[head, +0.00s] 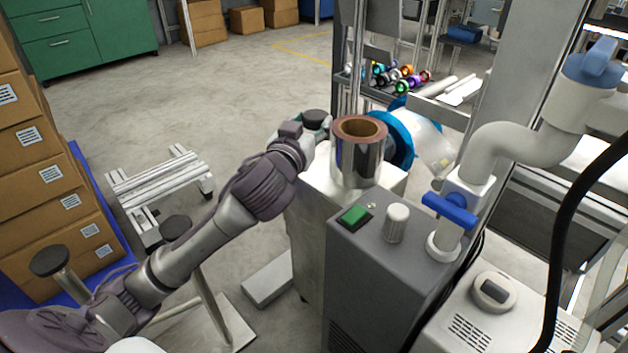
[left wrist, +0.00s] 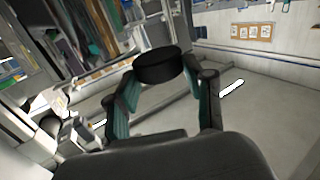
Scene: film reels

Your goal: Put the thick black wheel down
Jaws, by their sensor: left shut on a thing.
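The thick black wheel (head: 314,117) is held in my left gripper (head: 312,130), in the middle of the head view. In the left wrist view the wheel (left wrist: 158,66) sits between the two fingertips (left wrist: 160,76), which close on it from both sides. It appears to be off any surface, with floor behind it. In the head view the gripper is just left of a silver film roll; whether they touch cannot be told. My right gripper is in neither view.
The silver film roll (head: 357,165) with a brown core stands on a pale block. A grey cabinet (head: 375,255) with a green button and white-blue pipework is in front and right. Stacked cartons (head: 40,175) stand left. Open floor (head: 190,95) lies behind.

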